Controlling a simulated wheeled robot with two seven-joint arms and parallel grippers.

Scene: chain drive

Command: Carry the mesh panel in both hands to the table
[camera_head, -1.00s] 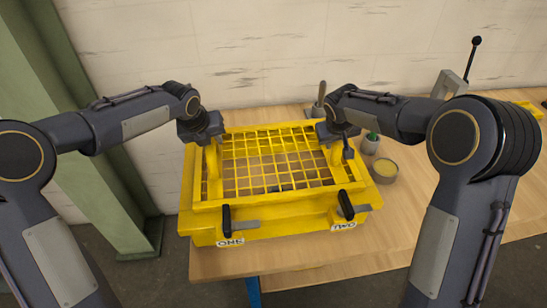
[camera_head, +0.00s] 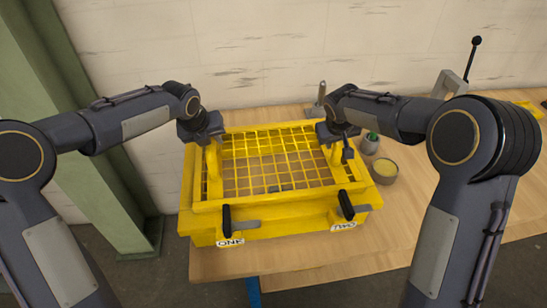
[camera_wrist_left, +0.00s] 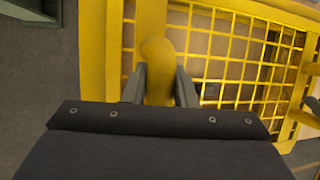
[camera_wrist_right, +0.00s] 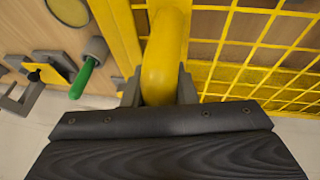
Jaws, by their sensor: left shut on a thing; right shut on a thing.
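The yellow mesh panel (camera_head: 281,195) lies over a yellow frame or box (camera_head: 283,226) on the wooden table (camera_head: 430,200). It looks level, and I cannot tell whether it is fully seated. My left gripper (camera_head: 211,143) is shut on the panel's left upright handle, which shows between the fingers in the left wrist view (camera_wrist_left: 158,55). My right gripper (camera_head: 335,140) is shut on the right handle, seen in the right wrist view (camera_wrist_right: 163,50). The fingers partly hide both handles. Two black-handled latches (camera_head: 227,220) (camera_head: 346,205) are on the front side.
A grey cup with yellow contents (camera_head: 385,171) and a green-handled tool (camera_head: 372,138) stand close right of the frame. A lever device (camera_head: 450,82) is at the back right. A green steel column (camera_head: 95,160) stands at left. The table's front right is clear.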

